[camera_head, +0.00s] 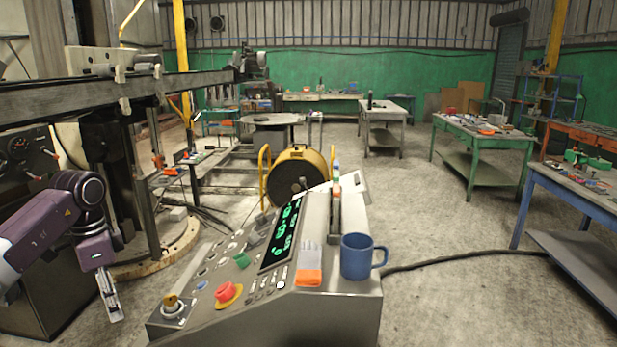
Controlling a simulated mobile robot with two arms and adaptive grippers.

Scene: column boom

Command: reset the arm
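My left arm, purple and grey, comes in from the left edge and bends downward at its wrist. My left gripper (110,296) hangs below it, pointing down, to the left of the control console (330,310). I see its fingers nearly edge-on, so I cannot tell whether they are open or shut. Nothing shows hanging from it. It looks apart from the console in the picture. My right arm and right gripper are not in view.
The console carries a red button (225,292), a key switch (171,301), a green display (281,234) and a blue mug (357,257) at its right. A column boom (60,103) stands behind my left arm. A dark cable (470,255) crosses the floor near a blue table (575,192).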

